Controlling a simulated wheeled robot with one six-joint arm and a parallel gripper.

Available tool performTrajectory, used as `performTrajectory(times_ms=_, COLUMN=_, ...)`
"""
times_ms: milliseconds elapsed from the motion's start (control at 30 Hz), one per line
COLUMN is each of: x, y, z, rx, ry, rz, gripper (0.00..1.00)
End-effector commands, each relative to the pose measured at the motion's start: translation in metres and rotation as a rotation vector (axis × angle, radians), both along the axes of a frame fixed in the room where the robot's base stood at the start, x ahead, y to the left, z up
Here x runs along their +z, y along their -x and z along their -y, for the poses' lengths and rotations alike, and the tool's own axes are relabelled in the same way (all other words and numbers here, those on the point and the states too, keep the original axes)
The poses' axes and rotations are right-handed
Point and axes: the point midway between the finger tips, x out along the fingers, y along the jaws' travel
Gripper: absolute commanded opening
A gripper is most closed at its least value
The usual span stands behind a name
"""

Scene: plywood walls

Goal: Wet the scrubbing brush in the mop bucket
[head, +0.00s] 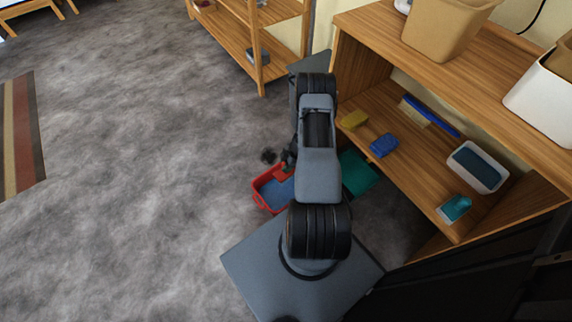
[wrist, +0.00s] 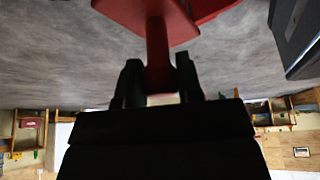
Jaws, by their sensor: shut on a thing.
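The mop bucket (head: 259,196) is a red open tub with blue water inside, on the grey floor left of my arm in the head view. My gripper (wrist: 157,98) is shut on the upright red handle of the scrubbing brush (wrist: 157,45) in the wrist view. The handle widens into a flat red head beyond the jaws; the bristles are not visible. More red, likely the bucket, shows behind it. In the head view my gripper (head: 287,160) is at the bucket's far edge, partly hidden by my arm; whether the brush touches the water cannot be told.
A wooden shelf unit (head: 400,170) stands on the right, holding a yellow sponge (head: 354,119), a blue sponge (head: 384,145), a white tub (head: 497,181) and a teal-handled item (head: 455,208). A green container (head: 358,172) is beside my arm. The floor to the left is clear.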

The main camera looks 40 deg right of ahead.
Motion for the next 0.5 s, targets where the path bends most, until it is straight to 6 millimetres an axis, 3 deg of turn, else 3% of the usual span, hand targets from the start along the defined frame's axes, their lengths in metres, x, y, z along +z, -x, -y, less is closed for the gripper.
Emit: performTrajectory(times_ms=500, x=-0.048, y=0.000, z=0.000, rx=-0.001, ry=0.000, rz=0.000, gripper=0.14)
